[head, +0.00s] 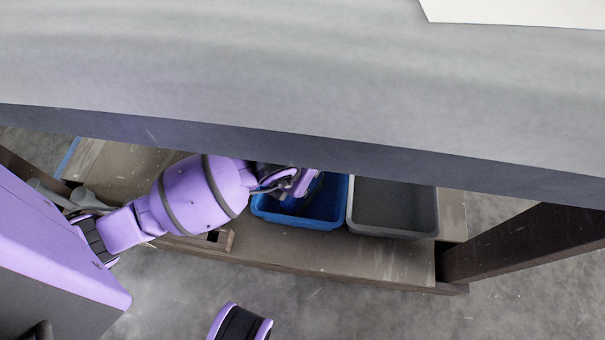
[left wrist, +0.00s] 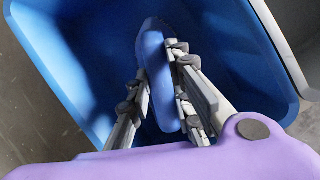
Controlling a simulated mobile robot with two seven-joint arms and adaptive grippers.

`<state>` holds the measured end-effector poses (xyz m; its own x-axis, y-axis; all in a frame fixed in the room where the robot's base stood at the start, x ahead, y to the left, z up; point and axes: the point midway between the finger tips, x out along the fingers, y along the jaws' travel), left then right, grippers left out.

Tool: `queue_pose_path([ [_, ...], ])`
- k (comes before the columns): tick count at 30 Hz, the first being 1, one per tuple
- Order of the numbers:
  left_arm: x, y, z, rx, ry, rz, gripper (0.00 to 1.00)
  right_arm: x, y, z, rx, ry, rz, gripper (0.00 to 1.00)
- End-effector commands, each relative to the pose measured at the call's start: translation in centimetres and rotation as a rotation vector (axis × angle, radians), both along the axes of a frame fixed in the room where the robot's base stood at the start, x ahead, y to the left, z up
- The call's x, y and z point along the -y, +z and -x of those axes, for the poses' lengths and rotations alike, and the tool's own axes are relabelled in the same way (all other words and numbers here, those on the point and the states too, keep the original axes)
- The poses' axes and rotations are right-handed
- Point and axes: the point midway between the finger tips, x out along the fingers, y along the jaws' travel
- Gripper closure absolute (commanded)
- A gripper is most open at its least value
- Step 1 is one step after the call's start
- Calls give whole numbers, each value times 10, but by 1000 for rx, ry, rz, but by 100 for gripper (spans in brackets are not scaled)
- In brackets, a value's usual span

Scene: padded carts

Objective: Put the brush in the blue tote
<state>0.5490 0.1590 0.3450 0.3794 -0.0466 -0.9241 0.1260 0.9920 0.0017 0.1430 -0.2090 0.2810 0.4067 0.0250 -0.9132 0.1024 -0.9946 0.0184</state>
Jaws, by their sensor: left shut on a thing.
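The blue tote (head: 345,205) stands on the lower shelf under the padded cart top, and it fills much of the left wrist view (left wrist: 70,95). My left gripper (head: 298,180) reaches over the tote from the left. In the left wrist view my left gripper (left wrist: 165,95) is shut on a long blue object, which looks like the brush (left wrist: 154,60). The brush is above or within the tote's opening; its exact height is unclear. Its far end and bristles cannot be made out. My right gripper does not show.
A grey tote (head: 435,215) stands just right of the blue one. The padded grey cart top (head: 300,70) hangs over the shelf (head: 390,262). A dark cart leg (head: 535,245) is at the right. A small wooden piece (head: 205,240) lies left of the totes.

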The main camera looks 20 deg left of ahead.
Motion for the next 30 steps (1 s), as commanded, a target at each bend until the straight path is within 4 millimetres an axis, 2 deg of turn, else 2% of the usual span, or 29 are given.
queue_pose_path([
  [3,0,-4,0,1,0,0,100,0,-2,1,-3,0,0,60],
  [4,0,-3,0,0,0,0,77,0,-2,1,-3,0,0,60],
  [8,0,-3,0,0,0,0,62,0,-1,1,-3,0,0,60],
  [16,0,-2,0,0,0,1,62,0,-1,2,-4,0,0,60],
  [20,0,6,2,1,-1,0,62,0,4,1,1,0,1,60],
  [23,-1,22,7,3,-1,1,62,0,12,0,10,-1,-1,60],
  [30,-3,73,27,5,-2,1,62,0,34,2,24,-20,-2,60],
])
